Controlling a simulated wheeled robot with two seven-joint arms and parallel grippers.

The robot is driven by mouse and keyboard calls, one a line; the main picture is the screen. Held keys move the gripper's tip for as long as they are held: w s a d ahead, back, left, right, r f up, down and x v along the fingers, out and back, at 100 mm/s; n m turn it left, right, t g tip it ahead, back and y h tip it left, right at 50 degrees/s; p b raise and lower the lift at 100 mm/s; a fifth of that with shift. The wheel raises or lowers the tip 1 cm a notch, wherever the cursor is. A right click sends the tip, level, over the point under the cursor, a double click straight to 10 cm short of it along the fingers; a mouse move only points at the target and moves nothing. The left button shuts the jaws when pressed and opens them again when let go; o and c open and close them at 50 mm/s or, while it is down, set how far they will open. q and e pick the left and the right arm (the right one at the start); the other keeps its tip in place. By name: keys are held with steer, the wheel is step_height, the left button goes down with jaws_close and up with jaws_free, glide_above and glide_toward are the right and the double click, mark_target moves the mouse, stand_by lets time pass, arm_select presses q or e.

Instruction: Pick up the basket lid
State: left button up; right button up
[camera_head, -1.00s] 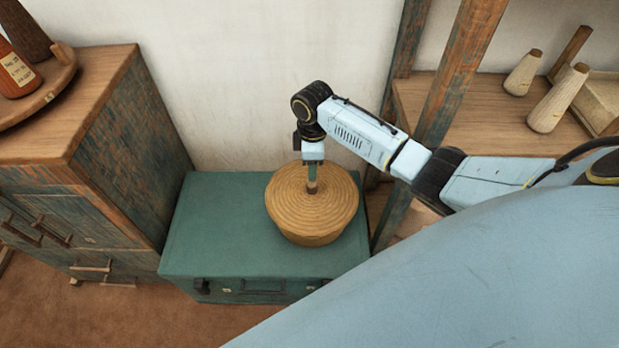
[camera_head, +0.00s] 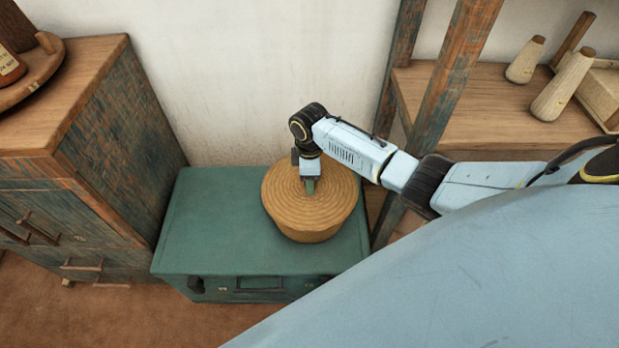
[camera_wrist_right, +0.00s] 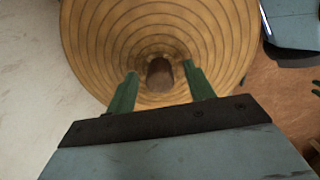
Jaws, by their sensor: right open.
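A round coiled straw basket with its lid (camera_head: 325,205) stands on a green trunk. The lid's dark brown knob (camera_wrist_right: 160,75) shows in the right wrist view at the centre of the lid. My right gripper (camera_head: 310,188) is over the middle of the lid, pointing down. In the right wrist view its two green fingers (camera_wrist_right: 160,82) are open, one on each side of the knob, with a gap visible on both sides. In the head view the gripper hides the knob. My left gripper is not in view.
The green trunk (camera_head: 210,235) has bare top to the left of the basket. A wooden cabinet (camera_head: 120,140) stands at the left. A shelf (camera_head: 490,110) with wooden cones (camera_head: 562,85) is at the right, behind a wooden post (camera_head: 455,75). The wall is close behind.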

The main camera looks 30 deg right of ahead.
steer(key=shift+f, duration=0.25)
steer(key=c, duration=1.1)
steer(key=shift+r, duration=0.2)
